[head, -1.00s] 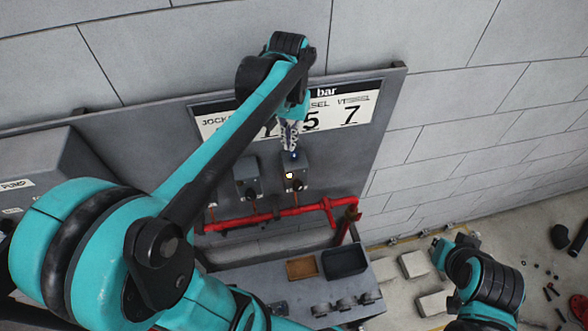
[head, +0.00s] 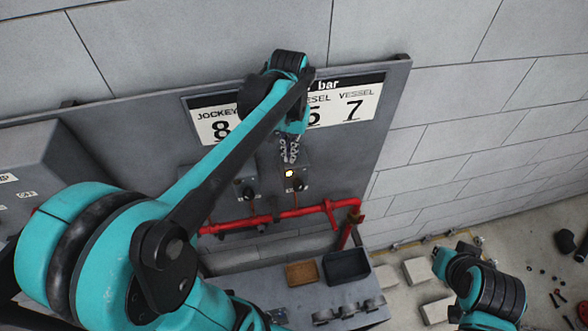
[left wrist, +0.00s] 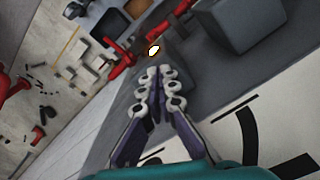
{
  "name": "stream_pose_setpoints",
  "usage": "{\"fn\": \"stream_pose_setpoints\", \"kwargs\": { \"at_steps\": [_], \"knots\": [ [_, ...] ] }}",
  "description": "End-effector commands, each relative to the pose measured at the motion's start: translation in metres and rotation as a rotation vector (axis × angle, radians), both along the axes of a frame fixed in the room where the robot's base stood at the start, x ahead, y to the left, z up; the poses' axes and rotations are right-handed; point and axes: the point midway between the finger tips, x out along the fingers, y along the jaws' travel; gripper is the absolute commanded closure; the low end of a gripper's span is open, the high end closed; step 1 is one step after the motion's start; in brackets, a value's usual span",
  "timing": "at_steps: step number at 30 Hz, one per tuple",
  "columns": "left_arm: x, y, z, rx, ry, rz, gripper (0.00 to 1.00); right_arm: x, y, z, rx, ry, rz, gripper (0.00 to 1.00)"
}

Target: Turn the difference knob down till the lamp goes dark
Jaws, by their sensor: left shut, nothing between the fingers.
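The lamp also shows bright in the left wrist view (left wrist: 153,50). A second box (head: 246,187) with a dark knob is to its left. I cannot read which knob is labelled difference. My left gripper (head: 289,150) is shut and empty, its fingertips just above the lit box in the picture. The left wrist view shows its fingertips (left wrist: 168,88) together, pointing toward the lamp. My right gripper is out of view.
A sign (head: 357,105) with pressure figures is on the panel above. Red pipes (head: 290,213) run below the boxes. A bench below bears a brown tray (head: 301,273) and a dark tray (head: 346,265). Pale blocks (head: 418,270) lie on the floor at right.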

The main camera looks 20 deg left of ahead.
Motion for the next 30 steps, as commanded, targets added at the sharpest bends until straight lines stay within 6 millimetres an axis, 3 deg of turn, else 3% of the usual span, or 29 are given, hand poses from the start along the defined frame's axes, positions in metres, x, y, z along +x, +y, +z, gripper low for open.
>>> {"fn": "stream_pose_setpoints", "kwargs": {
  "at_steps": [30],
  "knots": [
    [0.0055, -0.0060, 0.0000, -0.001, -0.002, 0.000, 1.00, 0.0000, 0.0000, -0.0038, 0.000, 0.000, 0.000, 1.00]
  ]
}}
